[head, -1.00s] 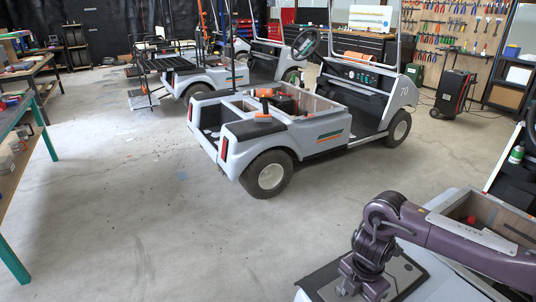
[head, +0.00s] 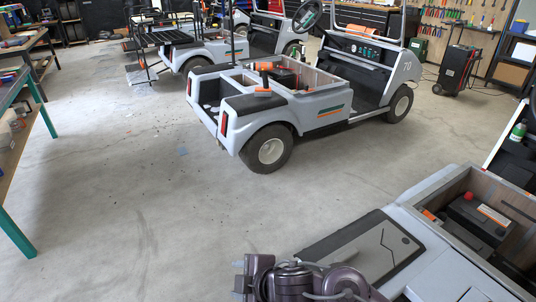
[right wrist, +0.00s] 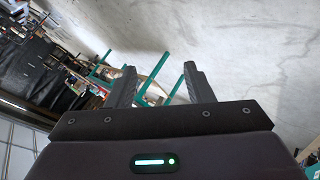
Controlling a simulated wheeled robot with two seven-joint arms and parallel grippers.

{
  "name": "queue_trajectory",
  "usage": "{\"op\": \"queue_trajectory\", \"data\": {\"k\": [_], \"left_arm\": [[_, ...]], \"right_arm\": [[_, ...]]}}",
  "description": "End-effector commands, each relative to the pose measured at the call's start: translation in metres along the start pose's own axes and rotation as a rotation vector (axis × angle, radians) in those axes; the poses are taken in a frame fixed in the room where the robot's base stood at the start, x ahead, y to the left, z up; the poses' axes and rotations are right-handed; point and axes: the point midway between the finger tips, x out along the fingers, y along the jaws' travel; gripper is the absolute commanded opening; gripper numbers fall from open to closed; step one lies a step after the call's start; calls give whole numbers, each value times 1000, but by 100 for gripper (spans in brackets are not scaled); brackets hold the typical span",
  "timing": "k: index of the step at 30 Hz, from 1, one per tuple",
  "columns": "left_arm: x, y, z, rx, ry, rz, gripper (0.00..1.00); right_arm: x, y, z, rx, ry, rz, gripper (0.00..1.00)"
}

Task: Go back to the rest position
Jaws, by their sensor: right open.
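My right arm is folded low at the bottom of the head view, in front of the near cart (head: 440,235); its fingers cannot be made out there. In the right wrist view my right gripper (right wrist: 160,85) is open, its two dark fingers apart with nothing between them. Beyond the fingers are the concrete floor and a teal-legged bench. My left gripper does not show in either view.
A grey cart numbered 70 (head: 330,110) stands ahead on the concrete floor. The near cart has an open bay with a dark battery (head: 478,216). A teal-legged bench (head: 30,130) is at the left. The floor at centre left is clear.

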Motion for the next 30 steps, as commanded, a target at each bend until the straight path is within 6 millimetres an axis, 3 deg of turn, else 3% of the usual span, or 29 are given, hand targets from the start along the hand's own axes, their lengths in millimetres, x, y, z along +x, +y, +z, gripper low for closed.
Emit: {"op": "queue_trajectory", "data": {"k": [2,4,8,15,26,27,30], "left_arm": [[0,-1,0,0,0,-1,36],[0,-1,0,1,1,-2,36],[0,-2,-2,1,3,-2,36],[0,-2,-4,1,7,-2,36],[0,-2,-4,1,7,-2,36],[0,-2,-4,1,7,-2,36],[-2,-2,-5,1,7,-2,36]], "right_arm": [[-15,5,0,177,-21,65,47],[-30,11,14,342,-65,117,47],[-63,5,59,654,-192,175,47],[-114,-37,133,1046,-416,193,47],[-176,-108,190,1402,-667,166,47],[-180,-116,194,1429,-690,160,47],[-155,-121,207,1417,-689,153,47]]}}
